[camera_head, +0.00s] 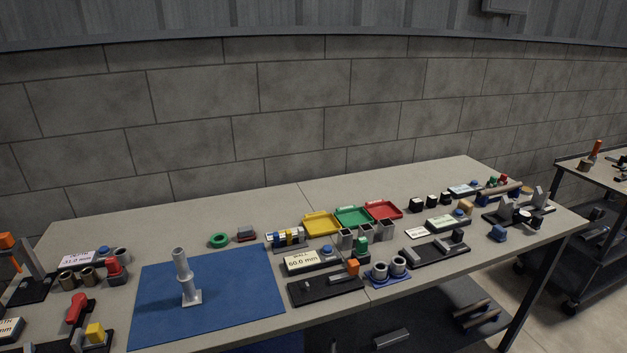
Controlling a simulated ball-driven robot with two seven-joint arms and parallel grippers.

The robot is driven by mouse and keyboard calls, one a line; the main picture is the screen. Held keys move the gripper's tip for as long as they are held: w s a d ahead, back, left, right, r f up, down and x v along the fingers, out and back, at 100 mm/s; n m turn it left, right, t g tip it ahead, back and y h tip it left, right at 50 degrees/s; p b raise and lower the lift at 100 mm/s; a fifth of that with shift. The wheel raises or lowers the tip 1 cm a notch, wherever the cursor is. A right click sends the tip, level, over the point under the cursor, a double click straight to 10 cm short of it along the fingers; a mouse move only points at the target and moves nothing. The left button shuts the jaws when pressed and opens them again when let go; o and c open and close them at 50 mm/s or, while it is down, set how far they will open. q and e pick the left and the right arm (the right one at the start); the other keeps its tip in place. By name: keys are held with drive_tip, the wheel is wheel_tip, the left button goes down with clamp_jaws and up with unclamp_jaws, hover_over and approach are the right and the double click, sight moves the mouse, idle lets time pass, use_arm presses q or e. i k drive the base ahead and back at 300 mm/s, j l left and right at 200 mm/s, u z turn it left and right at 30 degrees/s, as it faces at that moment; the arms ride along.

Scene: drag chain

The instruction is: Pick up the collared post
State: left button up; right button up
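The collared post (183,277) is a light grey post with a wider collar partway up and a foot at its base. It stands roughly upright on the blue mat (240,300), left of the mat's middle. Nothing touches it. Neither of my grippers shows in the head view.
The grey table (250,210) holds many parts. A green ring (219,240) lies behind the mat. Yellow (321,224), green (353,216) and red (383,210) trays stand right of it. A "60.0 mm" display (305,262) and black fixture (325,289) sit right of the mat. Red parts (75,309) stand left.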

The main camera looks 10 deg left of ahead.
sight(191, 297)
drive_tip(key=u, duration=1.25)
